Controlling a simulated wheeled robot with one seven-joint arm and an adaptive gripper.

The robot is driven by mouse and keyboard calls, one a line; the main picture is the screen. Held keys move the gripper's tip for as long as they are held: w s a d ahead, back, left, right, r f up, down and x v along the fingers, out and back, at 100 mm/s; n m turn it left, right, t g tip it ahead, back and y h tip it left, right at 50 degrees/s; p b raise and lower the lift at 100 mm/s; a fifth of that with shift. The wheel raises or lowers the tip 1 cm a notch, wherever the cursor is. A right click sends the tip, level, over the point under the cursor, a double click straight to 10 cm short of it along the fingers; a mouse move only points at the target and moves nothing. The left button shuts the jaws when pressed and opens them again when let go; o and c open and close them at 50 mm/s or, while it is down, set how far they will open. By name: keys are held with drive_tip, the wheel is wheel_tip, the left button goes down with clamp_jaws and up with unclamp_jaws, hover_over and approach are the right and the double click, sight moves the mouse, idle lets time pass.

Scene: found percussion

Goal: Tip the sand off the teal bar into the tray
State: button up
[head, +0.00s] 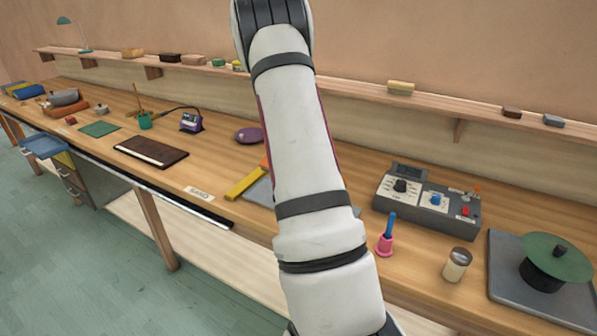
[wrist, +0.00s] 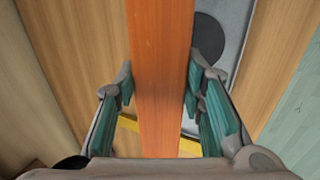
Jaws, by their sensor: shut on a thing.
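My gripper (wrist: 160,82) is shut on an orange bar (wrist: 163,35), with one teal-padded finger on each side. In the head view my arm hides the gripper, and a small piece of the orange bar (head: 265,163) shows beside the arm. Below the bar, the wrist view shows a grey tray-like surface (wrist: 237,25) with a dark round patch. A grey surface (head: 262,191) also shows partly behind my arm in the head view. I cannot make out a teal bar for sure, and no sand is visible.
A yellow bar (head: 246,183) lies left of my arm and crosses beneath the orange bar in the wrist view (wrist: 188,146). Right of my arm are a pink handbell (head: 384,246), a grey control box (head: 425,210), a jar (head: 457,265) and a grey plate (head: 505,270) bearing a green disc.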

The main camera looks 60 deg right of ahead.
drive_tip(key=shift+w+a+f+h+b, duration=0.15)
drive_tip(key=shift+f+h+b, duration=0.8)
drive_tip(key=shift+h+b, duration=0.95)
drive_tip(key=shift+b, duration=0.5)
drive_tip(key=shift+r, duration=0.1)
drive_tip(key=shift+r, duration=0.1)
idle(1.3)
